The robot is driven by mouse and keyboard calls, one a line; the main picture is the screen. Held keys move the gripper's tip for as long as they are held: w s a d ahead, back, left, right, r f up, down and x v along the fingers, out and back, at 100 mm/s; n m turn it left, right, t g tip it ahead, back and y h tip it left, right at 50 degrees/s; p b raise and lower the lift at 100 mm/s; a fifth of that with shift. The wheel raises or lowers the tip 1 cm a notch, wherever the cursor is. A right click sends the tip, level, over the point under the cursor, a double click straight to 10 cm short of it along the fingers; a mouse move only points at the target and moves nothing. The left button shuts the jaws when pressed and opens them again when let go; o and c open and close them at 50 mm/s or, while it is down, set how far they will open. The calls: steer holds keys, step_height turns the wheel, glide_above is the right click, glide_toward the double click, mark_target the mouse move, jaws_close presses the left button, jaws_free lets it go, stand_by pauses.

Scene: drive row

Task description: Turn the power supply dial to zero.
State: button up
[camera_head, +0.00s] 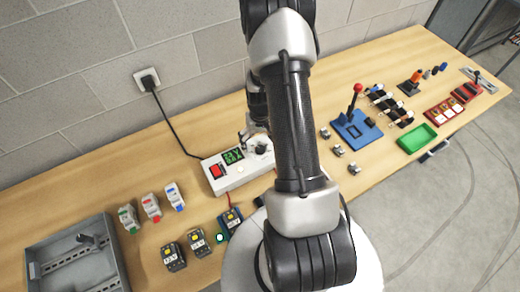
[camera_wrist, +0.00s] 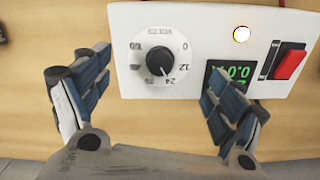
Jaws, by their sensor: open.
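The white power supply (camera_head: 228,182) stands on the wooden bench near the wall, mostly clear of my arm. In the wrist view its panel (camera_wrist: 205,20) appears upside down. The round dial (camera_wrist: 159,60) has a black knob and a printed scale; its pointer aims down-right, near the 24 mark. The green display (camera_wrist: 232,73) is lit, partly covered by my right finger. My gripper (camera_wrist: 157,76) is open and empty, its fingers on either side of the dial and apart from the knob. In the head view my gripper (camera_head: 256,138) is over the dial end, partly hidden by my arm.
A red switch (camera_wrist: 290,64) and a glowing lamp (camera_wrist: 241,34) share the panel. A black cable runs to the wall socket (camera_head: 147,80).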

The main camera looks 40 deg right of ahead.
mark_target(260, 149)
steer(key=shift+m, duration=0.7)
steer(key=shift+f+b, duration=1.65)
steer(key=shift+f, duration=0.2)
steer(key=shift+c, duration=0.4)
steer(key=c, duration=0.8)
steer(key=shift+s, duration=0.1)
steer(key=c, duration=0.6)
steer(key=shift+s+a, duration=0.1)
steer(key=shift+c, duration=0.4)
